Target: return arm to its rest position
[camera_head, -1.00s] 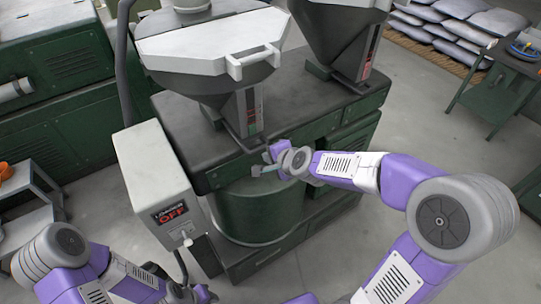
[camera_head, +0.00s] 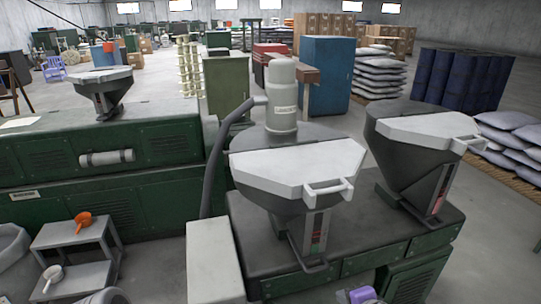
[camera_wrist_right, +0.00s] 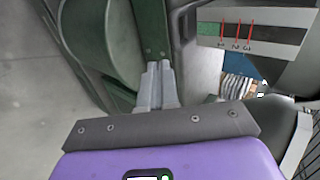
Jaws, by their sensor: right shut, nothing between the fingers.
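My right gripper (camera_wrist_right: 159,85) shows in the right wrist view with its two grey fingers together and nothing between them. It is in front of the green machine body (camera_wrist_right: 150,25), close to the marked level gauge (camera_wrist_right: 250,35) at the right. I cannot tell whether the fingers touch the machine. In the head view only a small purple part of my right arm (camera_head: 363,296) shows at the bottom edge. My left gripper is out of view; only a rounded grey part of my left arm (camera_head: 106,297) shows at the bottom left.
A green machine (camera_head: 385,268) with two white-lidded hoppers (camera_head: 300,165) (camera_head: 425,130) stands close ahead. A white box (camera_head: 214,262) is at its left. Bare floor (camera_head: 490,240) shows at the right.

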